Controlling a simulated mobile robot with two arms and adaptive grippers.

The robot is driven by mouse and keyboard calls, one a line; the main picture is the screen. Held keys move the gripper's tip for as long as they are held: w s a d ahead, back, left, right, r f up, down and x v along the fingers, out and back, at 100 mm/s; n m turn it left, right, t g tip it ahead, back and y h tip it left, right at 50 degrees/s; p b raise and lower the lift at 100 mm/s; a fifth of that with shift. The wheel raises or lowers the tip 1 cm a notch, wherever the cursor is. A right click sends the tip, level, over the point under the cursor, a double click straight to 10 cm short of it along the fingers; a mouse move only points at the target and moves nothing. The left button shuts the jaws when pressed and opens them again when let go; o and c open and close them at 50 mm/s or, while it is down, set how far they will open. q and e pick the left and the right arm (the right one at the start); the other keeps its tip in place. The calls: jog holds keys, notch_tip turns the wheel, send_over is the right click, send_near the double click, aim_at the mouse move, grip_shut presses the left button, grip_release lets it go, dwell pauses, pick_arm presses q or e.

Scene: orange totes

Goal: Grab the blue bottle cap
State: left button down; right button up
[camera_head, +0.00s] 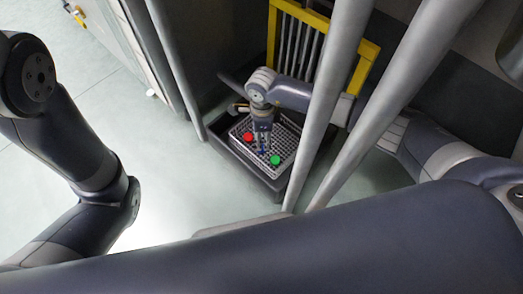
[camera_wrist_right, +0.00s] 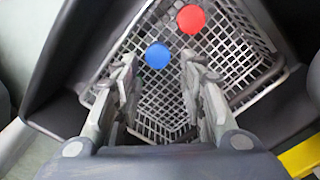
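The blue bottle cap (camera_wrist_right: 158,55) lies in a white wire basket (camera_wrist_right: 258,88), between and just beyond the fingertips of my right gripper (camera_wrist_right: 159,68) in the wrist view. The fingers are spread with nothing held between them. In the head view my right gripper (camera_head: 263,145) points down into the basket and mostly hides the blue cap. A red cap (camera_wrist_right: 191,19) lies close to the blue one; it also shows in the head view (camera_head: 248,136). A green cap (camera_head: 275,160) is on the other side of the gripper. My left gripper is out of view.
The basket sits inside a dark tote (camera_head: 265,182) with raised walls around it. A yellow frame with bars (camera_head: 366,62) stands behind. Grey posts (camera_head: 335,90) rise close to my right arm. Floor (camera_head: 175,190) left of the tote is clear.

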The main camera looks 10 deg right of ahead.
jog(key=shift+s+a+f+b, duration=0.1)
jog(key=shift+a+f+b, duration=0.05)
jog(key=shift+f+b, duration=1.15)
jog(key=shift+a+f+b, duration=0.1)
jog(key=shift+f+b, duration=1.1)
jog(key=shift+f, duration=0.2)
jog(key=c, duration=0.5)
